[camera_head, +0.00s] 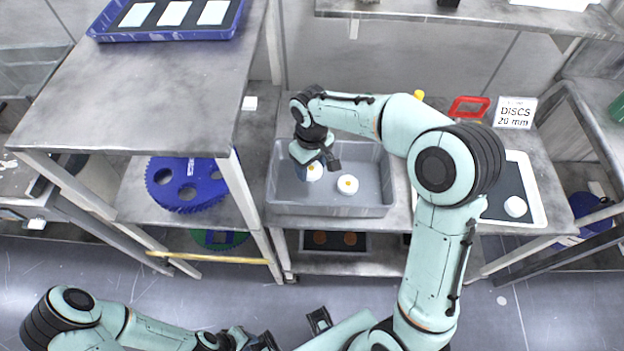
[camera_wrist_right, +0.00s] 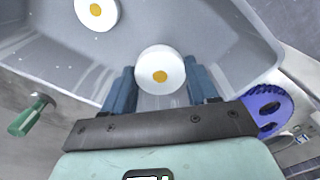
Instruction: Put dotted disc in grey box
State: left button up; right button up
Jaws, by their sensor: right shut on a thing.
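The grey box (camera_head: 282,208) stands on the middle bench. My right gripper (camera_head: 308,172) reaches down inside its left part. It is shut on a white disc with a yellow dot (camera_wrist_right: 160,71), which sits between the two blue fingers in the right wrist view. The same disc is partly hidden by the gripper in the head view. I cannot tell whether it touches the box floor. A second white disc with a yellow dot (camera_head: 347,185) lies on the box floor to the right. My left gripper (camera_head: 266,341) is low at the bottom edge, away from the box, its jaws unclear.
A white-rimmed tray (camera_head: 537,202) with a dark bottom holds a plain-looking white disc (camera_head: 515,206), right of the box. A sign reading "DISCS 20 mm" (camera_head: 514,113) and a red frame (camera_head: 469,107) stand behind. A shelf (camera_head: 470,12) overhangs the back. A taller table (camera_head: 150,95) is at left.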

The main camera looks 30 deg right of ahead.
aim_at(311, 186)
jog(key=shift+f, duration=3.4)
jog(key=shift+f+b, duration=0.15)
jog(key=shift+b, duration=0.15)
jog(key=o, duration=1.1)
jog(key=shift+r, duration=0.35)
notch_tip(311, 186, up, 12)
jog(key=shift+f+p, duration=0.15)
jog(key=shift+p, duration=0.55)
